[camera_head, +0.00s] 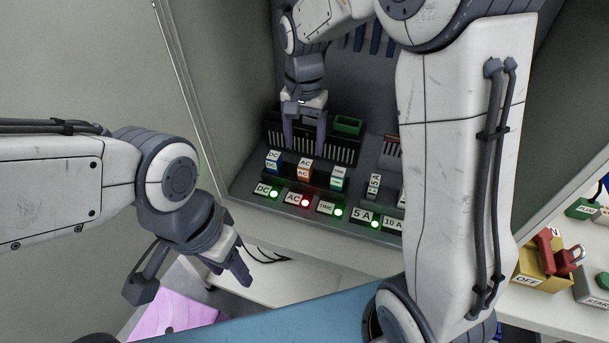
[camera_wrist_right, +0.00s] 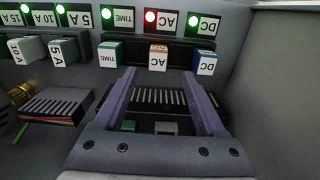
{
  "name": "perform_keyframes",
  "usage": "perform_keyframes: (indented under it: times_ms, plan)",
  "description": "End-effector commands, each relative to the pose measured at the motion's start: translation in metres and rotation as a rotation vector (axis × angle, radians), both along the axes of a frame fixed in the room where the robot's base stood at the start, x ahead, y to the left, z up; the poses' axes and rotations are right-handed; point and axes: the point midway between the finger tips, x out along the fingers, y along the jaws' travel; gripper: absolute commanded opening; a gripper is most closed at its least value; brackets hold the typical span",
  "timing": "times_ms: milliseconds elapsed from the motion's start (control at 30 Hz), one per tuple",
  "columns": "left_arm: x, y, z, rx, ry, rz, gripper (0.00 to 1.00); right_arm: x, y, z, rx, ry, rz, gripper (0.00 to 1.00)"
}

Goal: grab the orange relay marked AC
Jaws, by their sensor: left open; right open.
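The orange relay marked AC (camera_head: 304,172) sits in the row of relays in the panel, between the blue DC relay (camera_head: 273,162) and the teal TIME relay (camera_head: 338,179). It also shows in the right wrist view (camera_wrist_right: 158,58), centred just past my fingertips. My right gripper (camera_head: 305,148) is open, with its two purple fingers spread and nothing between them. In the right wrist view my right gripper (camera_wrist_right: 158,78) has one finger toward each side of the orange relay, apparently short of it. My left gripper (camera_head: 243,268) is open and empty, low and left, away from the panel.
Under the relays, the AC label (camera_head: 293,198) has a red light, while the DC, TIME and 5A lights are green. Grey 5A relays (camera_head: 375,186) stand to the right. A black slotted block (camera_head: 335,147) lies behind. A yellow OFF switch (camera_head: 540,265) stands far right.

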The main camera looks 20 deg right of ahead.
Motion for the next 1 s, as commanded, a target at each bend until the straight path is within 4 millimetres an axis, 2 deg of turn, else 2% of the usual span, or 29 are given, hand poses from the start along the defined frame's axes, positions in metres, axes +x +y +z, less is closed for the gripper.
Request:
perform_keyframes:
  times_ms: [100, 333, 600, 900, 967, 1000]
  plan:
    - [0.0, 0.0, -0.001, 0.0, 0.0, 0.0, 0.5, -0.001, 0.001, -0.018, 0.0, 0.004, 0.003, 0.72]
    - [0.0, 0.0, -0.001, 0.0, 0.0, 0.0, 0.5, -0.001, 0.0, -0.036, 0.0, 0.004, 0.005, 0.72]
    - [0.0, 0.0, -0.002, 0.0, 0.0, 0.0, 0.5, -0.002, -0.003, -0.074, 0.0, 0.002, 0.006, 0.72]
    - [0.0, 0.0, -0.002, 0.0, 0.0, 0.0, 0.5, -0.002, -0.003, -0.078, -0.001, -0.001, 0.006, 0.72]
    - [0.0, 0.0, -0.003, 0.0, 0.0, 0.0, 0.5, -0.002, -0.003, -0.078, 0.0, 0.0, 0.006, 0.5]
    - [0.0, 0.0, -0.003, 0.0, 0.0, 0.0, 0.5, -0.002, -0.003, -0.078, 0.0, 0.0, 0.006, 0.34]
